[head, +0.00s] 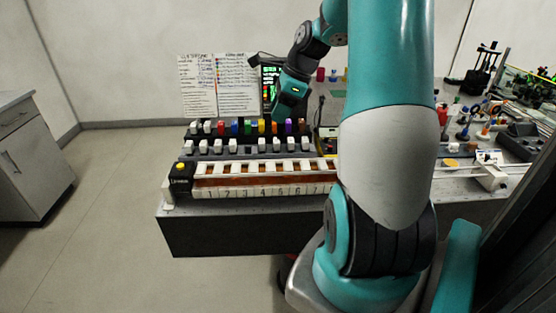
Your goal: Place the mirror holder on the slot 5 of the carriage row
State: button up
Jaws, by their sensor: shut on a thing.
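My gripper (284,113) is small and far off, at the end of the teal wrist, low over the back row of coloured blocks (248,127). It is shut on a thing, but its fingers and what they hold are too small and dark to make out. I cannot pick out the mirror holder for certain. The carriage row (231,193) runs along the bench's front with a white numbered strip and white blocks behind an orange-brown channel. Slot 5 (279,192) is left of my arm's base. The gripper is behind and above this row, apart from it.
A row of white-topped pieces (232,146) stands between the coloured blocks and the carriage row. A black box with a yellow button (181,177) is at the row's left end. My arm hides its right end. Optics parts crowd the right bench (463,172). Left floor is clear.

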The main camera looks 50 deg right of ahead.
aim_at(274, 166)
notch_tip(274, 166, down, 14)
jog(key=shift+p, duration=0.75)
jog(key=shift+f, duration=0.2)
jog(key=o, duration=0.9)
jog(key=shift+r, duration=0.1)
jog(key=shift+r, duration=0.1)
